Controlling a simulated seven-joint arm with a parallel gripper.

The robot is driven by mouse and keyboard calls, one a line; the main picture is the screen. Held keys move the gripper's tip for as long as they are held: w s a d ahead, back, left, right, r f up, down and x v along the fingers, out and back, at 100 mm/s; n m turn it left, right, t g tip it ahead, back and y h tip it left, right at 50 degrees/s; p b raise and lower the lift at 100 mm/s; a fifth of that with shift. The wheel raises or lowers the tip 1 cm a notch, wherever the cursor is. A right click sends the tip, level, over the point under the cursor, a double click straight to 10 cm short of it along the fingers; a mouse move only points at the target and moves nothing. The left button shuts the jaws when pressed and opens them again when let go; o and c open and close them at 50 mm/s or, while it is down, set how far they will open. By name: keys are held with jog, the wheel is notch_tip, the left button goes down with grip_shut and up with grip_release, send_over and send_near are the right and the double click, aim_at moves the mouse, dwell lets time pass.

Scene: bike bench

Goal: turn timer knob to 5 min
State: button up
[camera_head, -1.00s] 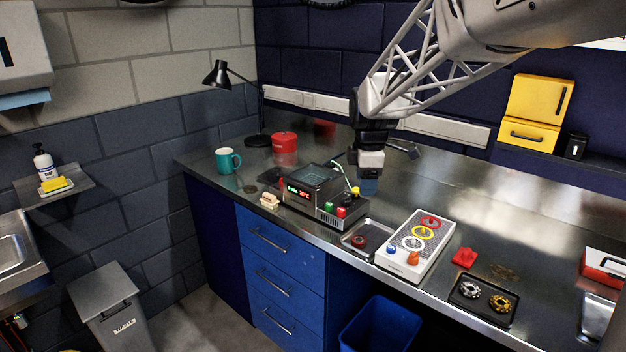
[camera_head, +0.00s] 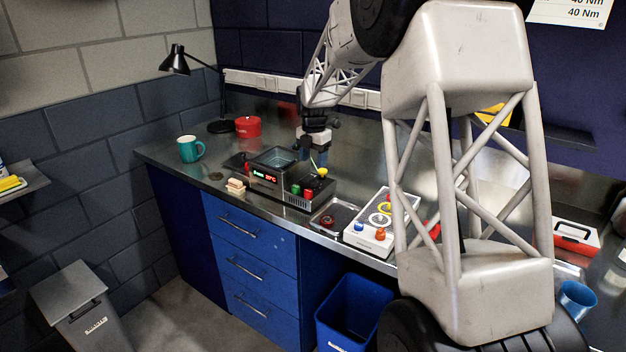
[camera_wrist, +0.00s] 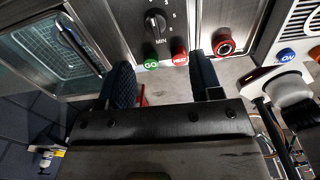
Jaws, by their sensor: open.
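The timer knob (camera_wrist: 155,23) is black and sits on the metal front panel above the word MIN in the wrist view. Some dial numbers show to its right; its exact setting is too small to read. A green GO button (camera_wrist: 151,64) and a red HEAT button (camera_wrist: 180,58) lie beside it. In the head view the heater box (camera_head: 262,177) has a lit red and green display. My gripper (camera_wrist: 164,80) is open and empty, its dark fingers apart on either side of the two buttons, apart from the knob. In the head view my gripper (camera_head: 315,158) is above the box's right end.
A glass-lidded chamber (camera_wrist: 30,50) with a bar handle is at left. In the head view, a small tray (camera_head: 336,218) and a white button box (camera_head: 370,238) lie right of the heater. A teal mug (camera_head: 188,149) stands left.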

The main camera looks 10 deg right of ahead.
aim_at(313, 178)
jog(key=shift+w+f, duration=0.25)
jog(key=shift+w, duration=0.15)
jog(key=shift+f, duration=0.1)
jog(key=shift+f, duration=3.8)
jog(key=c, duration=0.9)
